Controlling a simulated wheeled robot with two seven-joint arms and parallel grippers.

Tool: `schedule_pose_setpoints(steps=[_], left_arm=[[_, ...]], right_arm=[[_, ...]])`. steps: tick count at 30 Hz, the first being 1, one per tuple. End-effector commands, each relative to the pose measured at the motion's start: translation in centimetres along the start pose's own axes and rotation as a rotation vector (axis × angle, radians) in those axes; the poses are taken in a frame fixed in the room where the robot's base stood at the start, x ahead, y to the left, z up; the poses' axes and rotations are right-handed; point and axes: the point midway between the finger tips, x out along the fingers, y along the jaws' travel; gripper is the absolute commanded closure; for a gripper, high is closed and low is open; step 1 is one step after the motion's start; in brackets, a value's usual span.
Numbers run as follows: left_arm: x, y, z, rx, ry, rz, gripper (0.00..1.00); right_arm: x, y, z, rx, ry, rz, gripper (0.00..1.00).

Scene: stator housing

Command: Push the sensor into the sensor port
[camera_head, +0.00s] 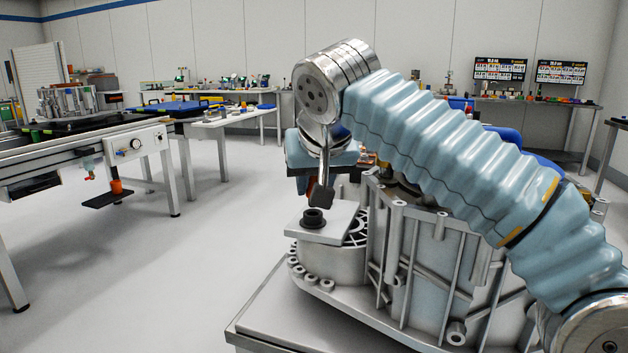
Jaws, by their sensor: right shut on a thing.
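The grey metal stator housing (400,255) stands on a light platform in the lower middle. A flat grey plate (335,232) lies at its left end. A small black round part with a flange and a dark hollow top (313,219), seemingly the sensor port, sits upright on this plate. My right gripper (321,198) points down just above and behind it, slightly tilted. It is shut on a small dark piece, likely the sensor, which I cannot clearly separate from the dark fingertips. Whether it touches the black round part cannot be told. My left gripper is not in view.
My right arm covers the upper right of the housing. A workbench (85,140) with a metal part stands at the left. Tables with small parts (240,112) and two screens (499,70) line the back. The floor left of the housing is clear.

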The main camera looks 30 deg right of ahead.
Motion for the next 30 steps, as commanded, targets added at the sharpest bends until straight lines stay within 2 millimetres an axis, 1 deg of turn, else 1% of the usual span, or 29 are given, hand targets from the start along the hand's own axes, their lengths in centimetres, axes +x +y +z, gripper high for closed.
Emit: schedule_pose_setpoints(steps=[30], left_arm=[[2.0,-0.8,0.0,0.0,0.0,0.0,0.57]], right_arm=[[2.0,0.0,1.7,0.0,0.0,0.0,1.0]])
